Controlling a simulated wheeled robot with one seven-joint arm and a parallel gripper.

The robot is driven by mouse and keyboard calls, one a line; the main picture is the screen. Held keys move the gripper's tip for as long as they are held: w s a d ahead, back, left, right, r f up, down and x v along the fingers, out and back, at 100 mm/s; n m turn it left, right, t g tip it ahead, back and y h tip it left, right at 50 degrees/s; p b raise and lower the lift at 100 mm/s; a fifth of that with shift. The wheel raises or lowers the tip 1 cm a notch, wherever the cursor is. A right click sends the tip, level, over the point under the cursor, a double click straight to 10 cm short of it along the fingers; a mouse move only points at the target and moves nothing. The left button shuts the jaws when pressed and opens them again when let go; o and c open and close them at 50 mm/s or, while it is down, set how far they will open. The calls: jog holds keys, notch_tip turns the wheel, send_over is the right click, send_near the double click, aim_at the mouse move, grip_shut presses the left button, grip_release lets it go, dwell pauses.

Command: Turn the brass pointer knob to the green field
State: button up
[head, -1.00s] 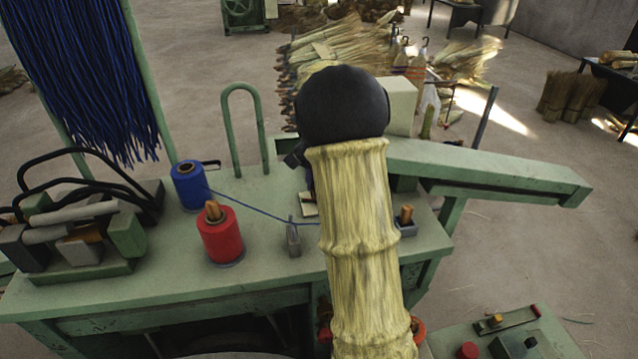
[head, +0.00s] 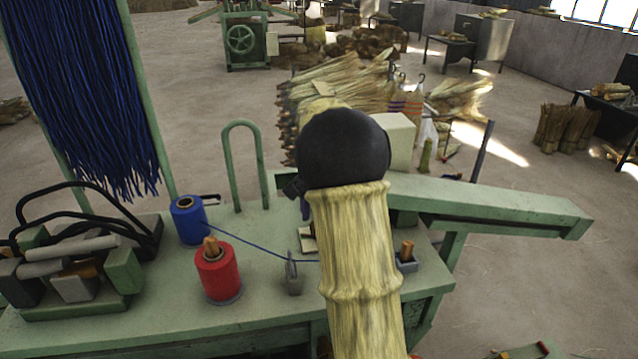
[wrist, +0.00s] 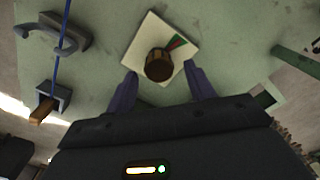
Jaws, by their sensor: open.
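In the wrist view the brass pointer knob (wrist: 158,64) stands on a pale square plate (wrist: 149,32) with a green field (wrist: 176,37) and a red field beside it. My gripper (wrist: 160,79) is open, its two dark fingers apart on either side of the knob's near side. I cannot tell whether a finger touches the knob. The way the knob's pointer faces is unclear. In the head view my arm hides the knob, and only a corner of the pale plate (head: 307,241) shows at its left.
A blue thread runs from the blue spool (head: 188,220) through a small metal guide (head: 294,277) on the green table. A red spool (head: 217,272) stands nearby. A block with a wooden peg (head: 407,257) is right of my arm.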

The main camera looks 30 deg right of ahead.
notch_tip(320, 180, up, 16)
jog(key=b, duration=0.2)
jog(key=shift+s, duration=0.15)
dwell(0.5)
